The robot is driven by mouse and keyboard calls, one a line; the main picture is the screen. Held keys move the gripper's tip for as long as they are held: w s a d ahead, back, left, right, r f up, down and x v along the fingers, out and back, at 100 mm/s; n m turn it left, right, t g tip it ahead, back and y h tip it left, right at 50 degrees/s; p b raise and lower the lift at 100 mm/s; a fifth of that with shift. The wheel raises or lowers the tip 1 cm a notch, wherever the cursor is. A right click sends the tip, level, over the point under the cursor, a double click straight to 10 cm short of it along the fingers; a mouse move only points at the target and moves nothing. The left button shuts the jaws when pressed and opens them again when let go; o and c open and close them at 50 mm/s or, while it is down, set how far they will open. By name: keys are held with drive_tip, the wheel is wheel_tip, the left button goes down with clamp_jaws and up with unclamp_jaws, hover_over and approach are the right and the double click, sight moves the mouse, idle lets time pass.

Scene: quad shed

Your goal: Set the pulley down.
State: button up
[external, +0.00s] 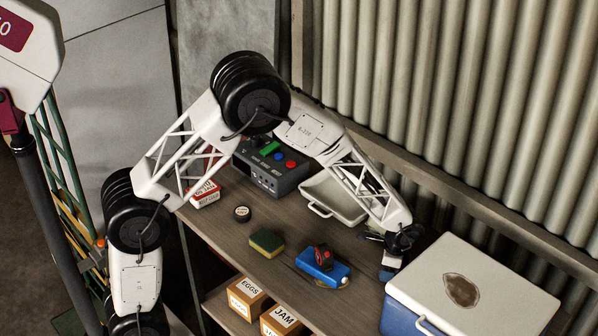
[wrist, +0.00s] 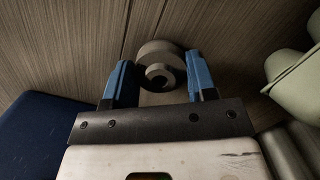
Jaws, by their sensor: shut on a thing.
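The pulley (wrist: 161,56) is a grey, round, spool-like piece with a hole in its face. In the wrist view it sits between the blue fingertips of my gripper (wrist: 160,80), which is shut on it. In the external view my gripper (external: 392,245) is low over the right part of the wooden bench, between the tray and the cooler. The pulley is mostly hidden there by the gripper, and I cannot tell whether it touches the bench top (external: 225,232).
A blue cooler with a white lid (external: 490,285) stands close on the right. A pale tray (external: 335,203) is behind to the left. A blue block with a red-and-black item (external: 322,257), a sponge (external: 267,242), a tape roll (external: 242,214) and a dark control box (external: 272,170) lie further left.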

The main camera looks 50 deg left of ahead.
drive_tip(key=o, duration=1)
drive_tip(key=shift+f, duration=0.1)
drive_tip(key=shift+c, duration=0.2)
wheel_tip(320, 180, up, 12)
drive_tip(key=d, duration=0.1)
drive_tip(key=shift+w+d, duration=0.15)
drive_tip(key=shift+w, duration=0.2)
idle(0.3)
